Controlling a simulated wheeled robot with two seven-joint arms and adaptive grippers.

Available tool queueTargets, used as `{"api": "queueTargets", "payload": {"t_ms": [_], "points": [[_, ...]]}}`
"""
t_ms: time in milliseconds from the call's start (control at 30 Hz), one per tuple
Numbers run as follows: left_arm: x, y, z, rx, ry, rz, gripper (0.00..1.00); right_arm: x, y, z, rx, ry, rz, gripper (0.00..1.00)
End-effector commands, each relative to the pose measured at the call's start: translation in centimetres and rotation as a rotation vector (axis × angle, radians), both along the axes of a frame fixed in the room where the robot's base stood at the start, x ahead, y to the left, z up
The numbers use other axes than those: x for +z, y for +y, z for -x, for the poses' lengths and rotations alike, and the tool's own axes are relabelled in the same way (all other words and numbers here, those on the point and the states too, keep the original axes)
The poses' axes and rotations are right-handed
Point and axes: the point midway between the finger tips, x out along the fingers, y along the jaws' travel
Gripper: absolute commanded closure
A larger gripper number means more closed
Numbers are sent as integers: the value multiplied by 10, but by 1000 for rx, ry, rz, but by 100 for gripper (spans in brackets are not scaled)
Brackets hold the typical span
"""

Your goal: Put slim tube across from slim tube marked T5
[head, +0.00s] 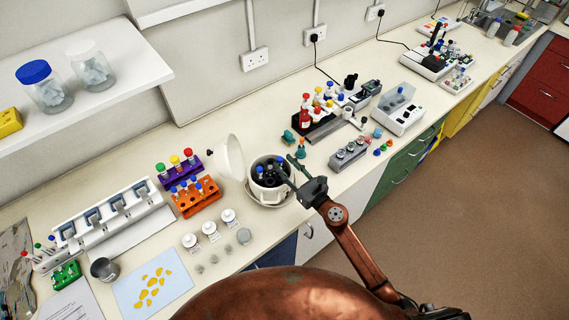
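A white centrifuge (269,194) stands mid-bench with its lid (235,158) raised. Several tubes sit in its dark rotor, some with blue caps (280,162); I cannot read any T5 mark. My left gripper is out of view.
White-lidded jars (210,229) stand in front of the orange rack. A grey block rack (349,154) and a bottle rack (322,127) are to the right. A white multi-slot stand (117,222) is at left. A shelf (110,95) overhangs the back left.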

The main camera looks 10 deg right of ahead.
Motion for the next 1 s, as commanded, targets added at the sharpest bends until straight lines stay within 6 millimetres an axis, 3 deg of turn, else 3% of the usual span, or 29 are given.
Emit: {"api": "queueTargets", "payload": {"t_ms": [500, 700, 1000], "points": [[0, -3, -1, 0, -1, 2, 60, -1, -48, 84, 0, 3, -1, 64], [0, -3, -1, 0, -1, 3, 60, 0, -55, 95, 0, 0, 0, 64], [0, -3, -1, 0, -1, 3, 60, 0, -55, 96, 1, 0, 0, 64]]}}
